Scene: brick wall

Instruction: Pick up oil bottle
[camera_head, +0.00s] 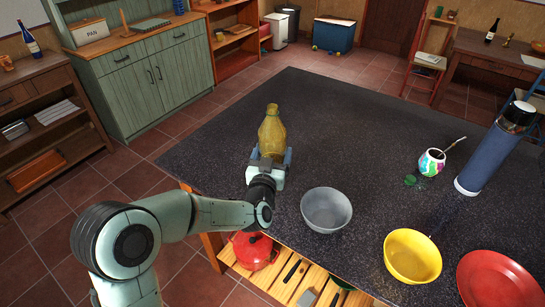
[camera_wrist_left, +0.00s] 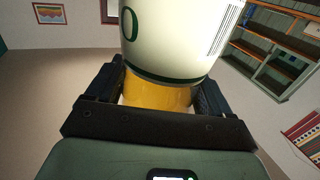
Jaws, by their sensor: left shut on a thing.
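The oil bottle (camera_head: 271,132) is yellow and stands upright at the left part of the dark table (camera_head: 330,110). In the left wrist view the oil bottle (camera_wrist_left: 160,95) shows a white label with green print and a yellow lower part. My left gripper (camera_head: 268,160) is shut around the lower part of the bottle, with one finger on each side; the gripper also shows in the left wrist view (camera_wrist_left: 155,95). I cannot tell whether the bottle's base touches the table. My right gripper is in neither view.
A grey bowl (camera_head: 326,209) is close to the right of my left gripper. A yellow bowl (camera_head: 412,256), a red plate (camera_head: 497,281), a patterned cup (camera_head: 431,163) and a tall blue flask (camera_head: 488,158) stand farther right. The table's back middle is clear.

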